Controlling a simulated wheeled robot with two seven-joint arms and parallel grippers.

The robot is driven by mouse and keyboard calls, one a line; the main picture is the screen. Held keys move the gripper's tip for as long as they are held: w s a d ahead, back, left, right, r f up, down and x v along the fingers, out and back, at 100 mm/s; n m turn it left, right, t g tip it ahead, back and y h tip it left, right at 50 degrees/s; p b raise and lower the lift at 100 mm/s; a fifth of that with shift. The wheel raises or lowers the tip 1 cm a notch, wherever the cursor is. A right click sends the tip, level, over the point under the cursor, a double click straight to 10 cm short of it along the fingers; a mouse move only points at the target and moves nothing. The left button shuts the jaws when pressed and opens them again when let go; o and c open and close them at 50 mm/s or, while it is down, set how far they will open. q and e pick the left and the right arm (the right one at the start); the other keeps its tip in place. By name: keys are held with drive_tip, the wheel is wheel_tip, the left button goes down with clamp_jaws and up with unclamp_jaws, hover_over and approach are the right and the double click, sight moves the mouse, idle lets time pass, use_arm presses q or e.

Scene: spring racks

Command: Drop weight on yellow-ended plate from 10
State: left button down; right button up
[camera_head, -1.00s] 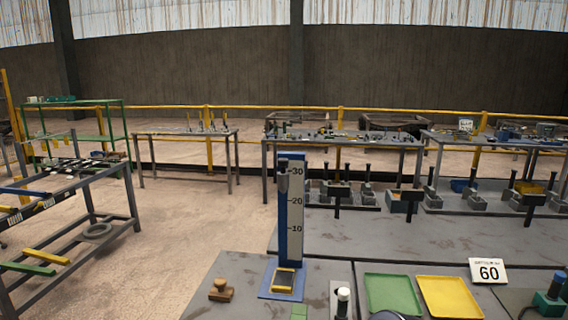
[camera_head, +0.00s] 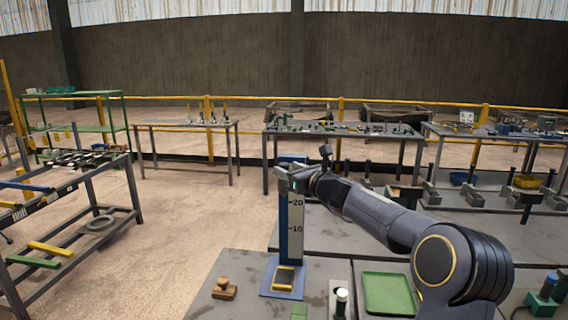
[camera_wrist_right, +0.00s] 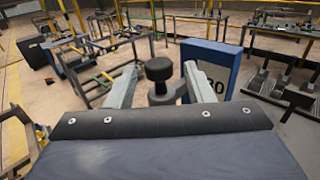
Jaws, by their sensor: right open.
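The drop stand (camera_head: 291,225) is an upright blue and white post with a scale, on a blue base. The plate (camera_head: 284,278) with yellow ends lies flat on the base. A dark, spool-shaped weight (camera_wrist_right: 159,72) shows in the right wrist view between the two spread fingers of my right gripper, with gaps at both sides. The stand's blue edge (camera_wrist_right: 216,62) is just right of the fingers there. In the head view the weight is hidden. My left gripper is out of view.
A wooden knob block (camera_head: 224,289) sits left of the stand. A green tray (camera_head: 388,293) lies to the right, partly behind my right arm. A white-topped dark post (camera_head: 341,302) stands at the front. The table left of the stand is mostly clear.

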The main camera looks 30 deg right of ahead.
drive_tip(key=shift+w+a+p, duration=0.2)
drive_tip(key=shift+w+p, duration=0.2)
drive_tip(key=shift+w, duration=1.05)
clamp_jaws()
